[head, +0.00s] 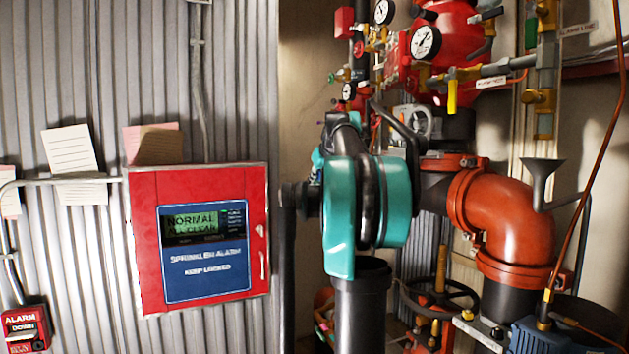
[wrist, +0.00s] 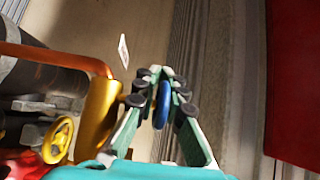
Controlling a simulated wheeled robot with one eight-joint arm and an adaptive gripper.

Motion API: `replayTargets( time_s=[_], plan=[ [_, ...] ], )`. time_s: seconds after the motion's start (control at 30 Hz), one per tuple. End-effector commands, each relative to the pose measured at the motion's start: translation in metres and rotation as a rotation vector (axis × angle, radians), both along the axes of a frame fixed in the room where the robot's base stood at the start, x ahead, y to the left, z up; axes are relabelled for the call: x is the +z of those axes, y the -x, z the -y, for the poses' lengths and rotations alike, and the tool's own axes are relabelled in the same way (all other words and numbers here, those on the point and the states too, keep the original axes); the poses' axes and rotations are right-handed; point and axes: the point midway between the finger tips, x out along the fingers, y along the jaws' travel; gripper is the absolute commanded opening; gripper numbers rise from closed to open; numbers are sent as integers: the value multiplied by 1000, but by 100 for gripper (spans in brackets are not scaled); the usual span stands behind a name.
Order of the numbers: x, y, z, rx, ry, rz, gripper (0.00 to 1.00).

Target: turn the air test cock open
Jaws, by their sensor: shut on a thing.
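In the wrist view, my gripper (wrist: 160,78) has its teal fingers and dark pads drawn together at the tips. A blue rounded handle (wrist: 162,105) sits between the fingers, and the jaws are shut on it. It looks like the handle of the air test cock, but no label on it is readable. A brass cylinder (wrist: 98,118) with a copper pipe (wrist: 60,57) stands just left of the fingers. In the head view my teal and black arm fills the middle and hides the fingertips and the blue handle.
In the wrist view a yellow handwheel (wrist: 58,140) is at lower left and a red panel (wrist: 292,85) at right. In the head view a red alarm panel (head: 200,238) is left of my arm. Orange pipework (head: 505,220) and pressure gauges (head: 426,43) crowd the right.

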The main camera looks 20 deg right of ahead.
Motion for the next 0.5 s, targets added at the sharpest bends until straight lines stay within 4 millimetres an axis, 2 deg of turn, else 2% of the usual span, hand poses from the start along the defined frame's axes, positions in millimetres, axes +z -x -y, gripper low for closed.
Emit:
replayTargets(
  time_s=[0.5],
  plan=[
    [-2,1,0,0,3,-81,0]
  ],
)
